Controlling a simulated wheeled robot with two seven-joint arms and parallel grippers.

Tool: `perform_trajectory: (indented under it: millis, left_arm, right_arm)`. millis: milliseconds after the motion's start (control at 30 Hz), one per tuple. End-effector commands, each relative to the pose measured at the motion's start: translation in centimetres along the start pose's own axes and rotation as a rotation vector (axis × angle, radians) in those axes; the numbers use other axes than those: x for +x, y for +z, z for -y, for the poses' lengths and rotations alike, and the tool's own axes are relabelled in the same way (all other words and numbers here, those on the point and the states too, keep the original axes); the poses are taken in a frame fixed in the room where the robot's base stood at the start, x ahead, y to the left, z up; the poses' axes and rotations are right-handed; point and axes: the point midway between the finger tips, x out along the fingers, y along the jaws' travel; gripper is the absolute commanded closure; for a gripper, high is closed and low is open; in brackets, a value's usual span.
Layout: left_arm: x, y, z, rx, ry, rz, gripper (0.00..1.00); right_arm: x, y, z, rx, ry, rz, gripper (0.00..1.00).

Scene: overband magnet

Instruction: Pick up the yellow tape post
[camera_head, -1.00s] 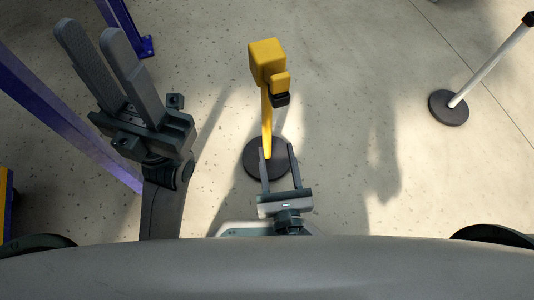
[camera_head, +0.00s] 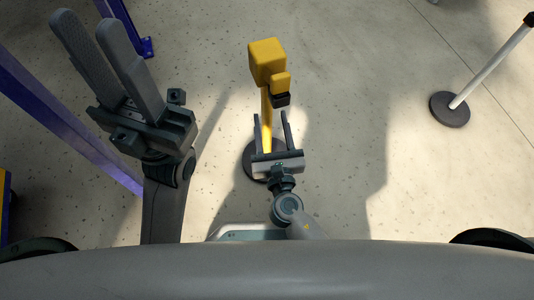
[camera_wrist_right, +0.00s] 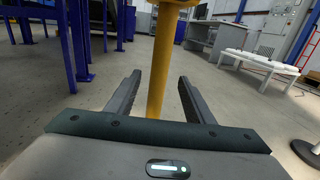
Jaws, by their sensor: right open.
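The yellow tape post (camera_head: 267,64) stands upright on a round dark base (camera_head: 249,158) in the head view. It has a block-shaped yellow head with a small black part on its side. My right gripper (camera_head: 270,117) is open, with its fingers on either side of the post's pole. In the right wrist view the yellow pole (camera_wrist_right: 163,70) stands between the fingertips of my right gripper (camera_wrist_right: 157,78), with gaps to both fingers. My left gripper (camera_head: 88,25) is open and empty, raised at the left, away from the post.
A blue-purple frame (camera_head: 65,122) stands at the left. Another post, with a white pole (camera_head: 490,66) and dark base (camera_head: 449,109), stands at the right. The right wrist view shows a white bench (camera_wrist_right: 270,65) further back. The floor between the posts is clear.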

Motion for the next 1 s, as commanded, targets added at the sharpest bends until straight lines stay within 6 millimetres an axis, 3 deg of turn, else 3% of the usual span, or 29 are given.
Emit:
perform_trajectory:
  millis: [200, 633, 867, 1000]
  left_arm:
    - [0.3, -0.1, 0.0, -0.003, -0.004, -0.015, 0.69]
    - [0.1, 0.0, -0.1, -0.003, 0.000, -0.012, 0.69]
    - [-0.5, 0.3, -0.2, -0.011, 0.000, -0.002, 0.69]
    - [0.1, 0.1, -0.3, -0.017, 0.004, -0.028, 0.69]
  right_arm:
    - [1.7, 0.0, 0.0, -0.001, 0.001, 0.000, 0.52]
    - [2.1, 0.0, 0.0, 0.000, 0.000, 0.001, 0.52]
    - [4.7, -0.1, -0.1, 0.001, 0.000, 0.002, 0.52]
    - [6.3, 0.0, -0.1, 0.000, 0.001, 0.001, 0.52]
